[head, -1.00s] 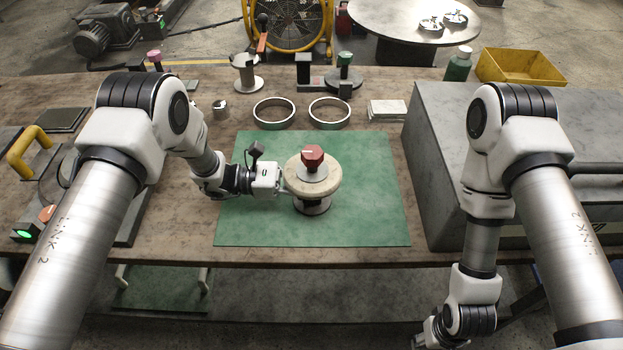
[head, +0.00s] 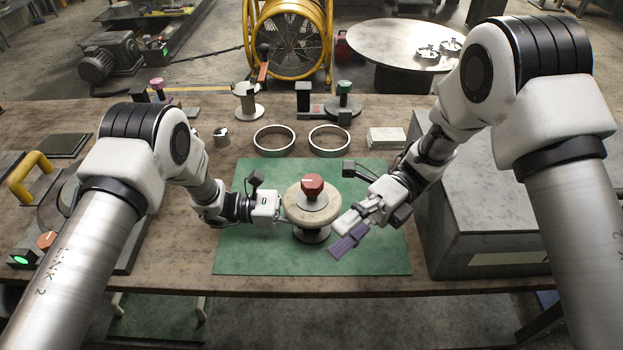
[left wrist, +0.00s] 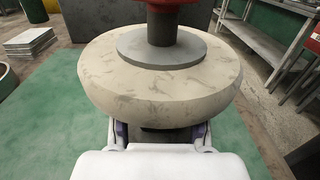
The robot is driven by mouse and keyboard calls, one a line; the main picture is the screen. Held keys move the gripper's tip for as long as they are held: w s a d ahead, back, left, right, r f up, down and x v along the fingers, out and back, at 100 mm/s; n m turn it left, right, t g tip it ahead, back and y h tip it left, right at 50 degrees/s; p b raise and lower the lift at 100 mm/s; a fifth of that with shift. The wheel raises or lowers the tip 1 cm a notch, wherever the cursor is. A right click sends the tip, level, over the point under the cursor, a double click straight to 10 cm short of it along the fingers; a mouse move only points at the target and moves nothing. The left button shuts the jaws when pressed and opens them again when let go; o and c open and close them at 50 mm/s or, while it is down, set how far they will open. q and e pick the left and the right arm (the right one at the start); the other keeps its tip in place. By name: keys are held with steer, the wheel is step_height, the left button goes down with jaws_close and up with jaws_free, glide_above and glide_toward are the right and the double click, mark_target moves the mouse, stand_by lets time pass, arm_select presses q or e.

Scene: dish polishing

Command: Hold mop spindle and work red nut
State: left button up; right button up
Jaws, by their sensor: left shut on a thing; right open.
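The mop spindle stands upright on the green mat (head: 250,255), with a cream round mop (head: 297,212) and a grey washer (head: 313,202) on it. The red nut (head: 312,186) sits on top. My left gripper (head: 284,219) is shut on the spindle below the mop, from the left; the mop hides the grip itself. In the left wrist view the mop (left wrist: 160,88) fills the middle, with the red nut (left wrist: 160,3) cut off at the top edge. My right gripper (head: 350,236) is open and empty, to the right of the mop and apart from it, above the mat.
Two metal rings (head: 274,141) lie behind the mat. A stack of white pads (head: 387,137) is behind right. A large grey box (head: 490,230) bounds the right side. A yellow handle (head: 27,172) stands at the left. The mat's front is clear.

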steer(key=w+d+n+t, duration=0.3)
steer(key=w+n+t, duration=0.3)
steer(key=w, duration=0.4)
steer(key=n+t, duration=0.3)
steer(key=n, duration=0.2)
glide_toward(313, 181)
steer(key=x, duration=1)
steer(key=shift+a, duration=0.15)
steer(key=c, duration=1.2)
